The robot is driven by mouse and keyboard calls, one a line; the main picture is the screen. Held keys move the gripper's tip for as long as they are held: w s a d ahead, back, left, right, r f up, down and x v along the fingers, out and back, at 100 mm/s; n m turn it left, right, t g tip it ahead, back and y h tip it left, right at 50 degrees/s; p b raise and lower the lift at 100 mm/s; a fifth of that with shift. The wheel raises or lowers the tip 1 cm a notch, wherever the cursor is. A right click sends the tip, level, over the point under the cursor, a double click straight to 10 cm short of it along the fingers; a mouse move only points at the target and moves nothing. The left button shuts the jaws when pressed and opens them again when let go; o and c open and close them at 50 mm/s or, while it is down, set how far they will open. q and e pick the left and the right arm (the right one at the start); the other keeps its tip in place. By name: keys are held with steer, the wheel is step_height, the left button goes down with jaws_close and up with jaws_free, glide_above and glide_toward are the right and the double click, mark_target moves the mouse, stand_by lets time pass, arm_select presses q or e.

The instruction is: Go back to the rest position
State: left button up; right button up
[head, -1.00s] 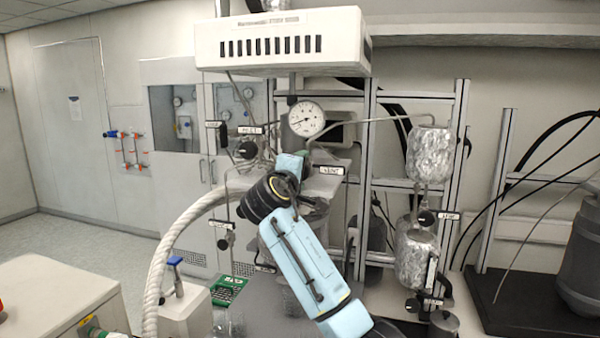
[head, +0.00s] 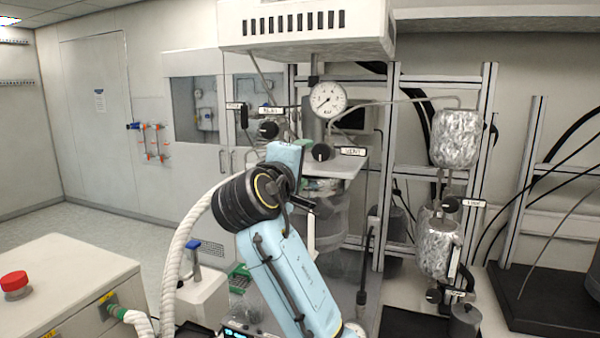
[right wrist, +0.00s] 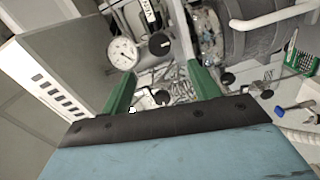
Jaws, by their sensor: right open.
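My right arm rises from the bottom of the head view, with its wrist in front of the reactor stand. The right gripper is mostly hidden behind the wrist there. In the right wrist view the right gripper (right wrist: 160,92) shows two green fingers set wide apart, with nothing held between them. The pressure gauge (head: 328,99) stands above the reactor; it also shows in the right wrist view (right wrist: 123,53), beyond the left finger. A black valve knob with a VENT label (head: 321,152) is just right of my wrist in the head view. My left gripper is in neither view.
A white overhead box (head: 305,25) hangs above the gauge. Metal frames with foil-wrapped cylinders (head: 456,138) stand to the right. A white cabinet with a red button (head: 15,283) is at lower left, and a thick white hose (head: 177,260) runs beside my arm. Open floor lies at left.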

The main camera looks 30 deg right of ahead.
steer(key=shift+s+a, duration=0.15)
steer(key=shift+a, duration=0.05)
stand_by(0.4)
